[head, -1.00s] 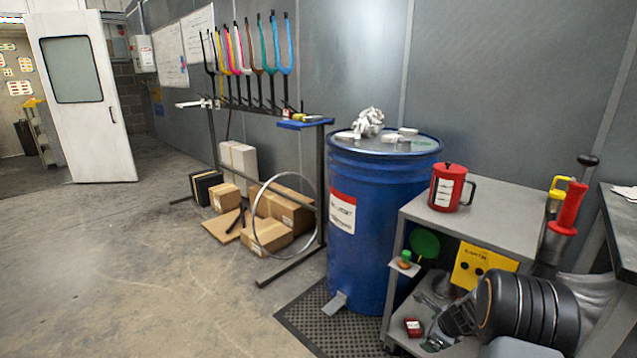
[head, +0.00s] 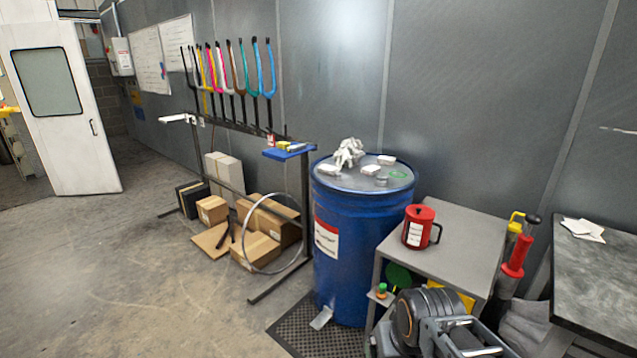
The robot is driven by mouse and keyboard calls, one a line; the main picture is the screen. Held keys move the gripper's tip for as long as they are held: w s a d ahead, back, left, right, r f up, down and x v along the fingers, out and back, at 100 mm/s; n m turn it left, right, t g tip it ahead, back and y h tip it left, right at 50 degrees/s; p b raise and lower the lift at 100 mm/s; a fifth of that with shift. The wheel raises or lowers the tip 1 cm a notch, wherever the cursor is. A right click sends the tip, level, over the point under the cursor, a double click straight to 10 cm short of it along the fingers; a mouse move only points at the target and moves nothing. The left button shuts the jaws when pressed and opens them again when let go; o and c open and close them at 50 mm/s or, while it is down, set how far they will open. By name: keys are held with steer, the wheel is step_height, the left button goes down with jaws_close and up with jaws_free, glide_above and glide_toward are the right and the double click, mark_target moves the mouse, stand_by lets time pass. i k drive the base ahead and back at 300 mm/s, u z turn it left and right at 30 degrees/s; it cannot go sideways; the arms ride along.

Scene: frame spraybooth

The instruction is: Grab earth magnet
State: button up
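I cannot pick out the earth magnet for sure. A small grey round piece (head: 381,181) lies on the lid of the blue drum (head: 335,225); it is too small to identify. Around it on the lid are white blocks (head: 371,169), a crumpled white bundle (head: 349,152) and a thin green ring (head: 398,174). My arm shows at the bottom right, with grey metal linkage of what looks like my gripper (head: 468,338) at the frame's lower edge. It is in front of the grey cart, low and apart from the drum lid. Its fingertips are not clear.
A grey cart (head: 462,235) with a red mug (head: 420,228) stands right of the drum. A dark bench (head: 610,275) is at far right. A rack (head: 240,128) of colored forks, cardboard boxes (head: 262,250) and a metal hoop stand left. Floor at left is clear.

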mark_target(381, 293)
steer(key=z, duration=2.05)
steer(key=i, duration=1)
steer(key=u, duration=3.4)
steer(key=i, duration=0.5)
steer(key=u, duration=0.05)
